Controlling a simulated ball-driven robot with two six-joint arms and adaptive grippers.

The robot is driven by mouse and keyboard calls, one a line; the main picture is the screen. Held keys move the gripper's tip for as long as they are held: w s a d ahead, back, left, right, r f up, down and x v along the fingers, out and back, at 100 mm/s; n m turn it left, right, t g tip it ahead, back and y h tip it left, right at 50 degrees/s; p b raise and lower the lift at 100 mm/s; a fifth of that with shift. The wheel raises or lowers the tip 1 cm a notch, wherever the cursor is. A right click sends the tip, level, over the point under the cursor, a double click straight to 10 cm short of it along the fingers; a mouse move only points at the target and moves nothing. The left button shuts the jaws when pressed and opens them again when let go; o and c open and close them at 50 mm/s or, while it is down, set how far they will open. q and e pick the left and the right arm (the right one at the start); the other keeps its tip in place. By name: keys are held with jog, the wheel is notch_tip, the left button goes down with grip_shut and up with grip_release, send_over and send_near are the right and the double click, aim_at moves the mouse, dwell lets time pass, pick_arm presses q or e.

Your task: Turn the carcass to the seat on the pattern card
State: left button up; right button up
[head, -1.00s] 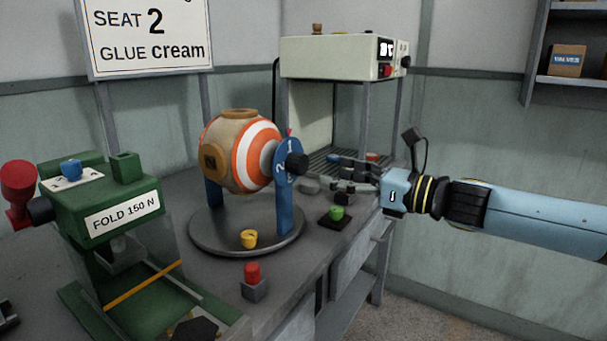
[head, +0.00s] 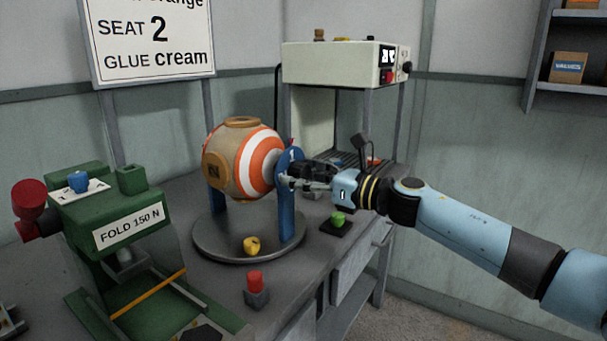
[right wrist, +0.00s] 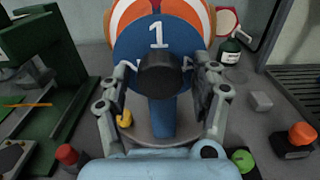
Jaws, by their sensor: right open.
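The carcass (head: 237,165), a ball with tan and orange-and-white striped panels and round collars, sits between blue posts on a round grey base (head: 225,245). A blue disc (head: 290,157) at its right side shows a white 1 at the top; it also shows in the right wrist view (right wrist: 135,50). A black knob (right wrist: 164,73) stands out from the disc. My right gripper (right wrist: 165,80) is open, with a finger on each side of the knob; contact is unclear. It also shows in the head view (head: 290,180). The pattern card (head: 150,40) reads SEAT 2, GLUE cream. My left gripper is out of view.
A green press (head: 110,215) labelled FOLD 150 N stands at the left. A yellow piece (head: 251,245) lies on the round base. A red-topped block (head: 256,283) and a green piece (head: 338,219) are near the bench front. A cream machine (head: 340,63) stands behind.

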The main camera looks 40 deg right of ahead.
grip_shut()
dwell(0.3)
jog(key=shift+m, duration=0.4)
jog(key=m+p, duration=0.2)
jog(key=m, duration=0.1)
jog(key=shift+r+m, duration=0.15)
jog(key=shift+m, duration=0.25)
jog(key=m+p, duration=0.2)
jog(key=m, duration=0.2)
jog(key=shift+a+r+p, duration=0.1)
jog(key=shift+p, duration=0.25)
jog(key=m+p, duration=0.2)
jog(key=m, duration=0.3)
jog(key=shift+s+p, duration=0.1)
jog(key=shift+p, duration=0.2)
jog(key=shift+m+p, duration=1)
jog(key=shift+m, duration=0.9)
